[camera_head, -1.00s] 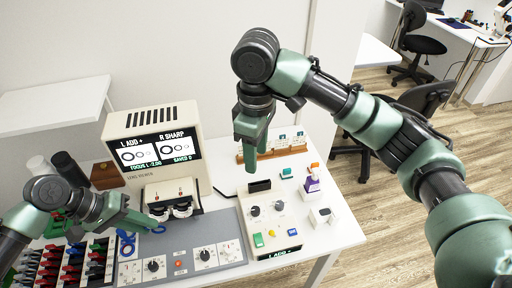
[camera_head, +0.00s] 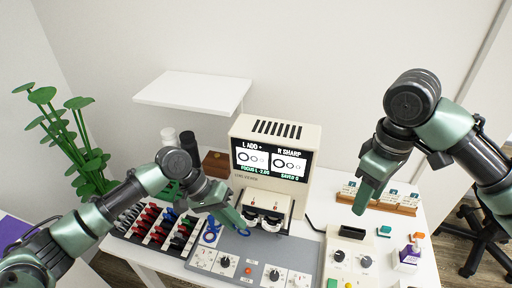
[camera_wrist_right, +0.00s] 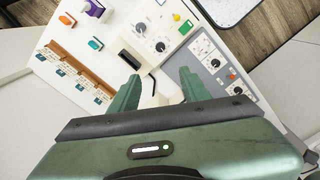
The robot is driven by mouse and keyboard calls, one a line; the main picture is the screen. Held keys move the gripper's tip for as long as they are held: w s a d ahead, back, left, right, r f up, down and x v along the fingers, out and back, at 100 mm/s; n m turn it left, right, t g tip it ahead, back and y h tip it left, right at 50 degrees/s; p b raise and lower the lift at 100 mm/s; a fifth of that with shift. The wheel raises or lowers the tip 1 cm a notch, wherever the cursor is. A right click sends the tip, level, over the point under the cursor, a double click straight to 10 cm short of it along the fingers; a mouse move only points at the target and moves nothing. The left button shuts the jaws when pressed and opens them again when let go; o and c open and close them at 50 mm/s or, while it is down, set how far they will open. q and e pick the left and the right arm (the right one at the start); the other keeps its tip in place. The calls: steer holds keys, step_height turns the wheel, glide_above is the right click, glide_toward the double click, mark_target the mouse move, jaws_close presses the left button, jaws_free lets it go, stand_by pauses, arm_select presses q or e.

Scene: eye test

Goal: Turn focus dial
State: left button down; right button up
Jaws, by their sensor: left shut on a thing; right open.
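The viewer (camera_head: 272,195) has a lit screen (camera_head: 270,160) reading "L ADD +", "R SHARP", "FOCUS L -2.00" and "SAVED 0". Black dials, one at the left (camera_head: 225,262) and one at the right (camera_head: 274,275), sit on the grey panel. A cream box carries a dark dial (camera_head: 339,255) and a greyer dial (camera_head: 365,261). I cannot tell which is the focus dial. My left gripper (camera_head: 240,225) is above the grey panel, left of the viewer's eyepieces, shut on a small blue thing mostly hidden at its tips.
A card rack (camera_head: 385,204) and a purple-and-white bottle (camera_head: 407,256) stand at right. A white shelf (camera_head: 195,90) overhangs the back left. A plant (camera_head: 75,140) stands at far left.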

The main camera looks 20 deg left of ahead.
stand_by(0.8)
steer(key=n, duration=1.2)
glide_above(340, 255)
step_height(340, 255, down, 11)
steer(key=shift+n, duration=0.8)
step_height(340, 255, down, 13)
steer(key=shift+w+d+f, duration=0.1)
jaws_close()
